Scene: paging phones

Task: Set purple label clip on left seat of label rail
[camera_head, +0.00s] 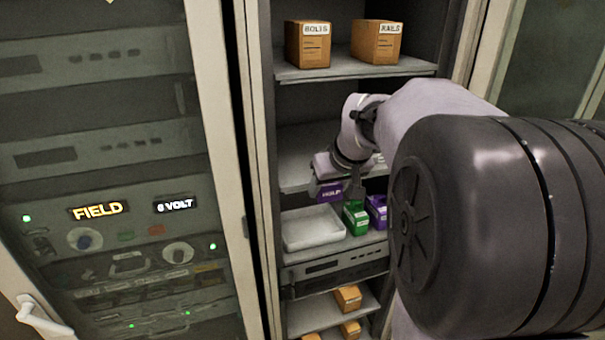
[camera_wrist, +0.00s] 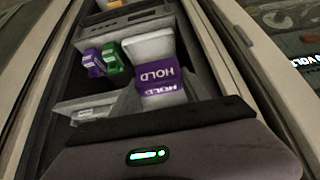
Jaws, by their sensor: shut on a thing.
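A purple label clip marked HOLD (camera_head: 329,191) is held at my gripper (camera_head: 341,179), in front of the open cabinet and above a white tray. In the wrist view the clip (camera_wrist: 163,87) shows its white lettering just beyond the dark edge of my gripper.
The white tray (camera_head: 312,228) sits on a shelf, with a green box (camera_head: 355,219) and a purple box (camera_head: 377,208) to its right. Cardboard boxes (camera_head: 308,45) stand on the top shelf, others on the lower shelf. My arm hides the cabinet's right side. An equipment rack (camera_head: 100,190) stands left.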

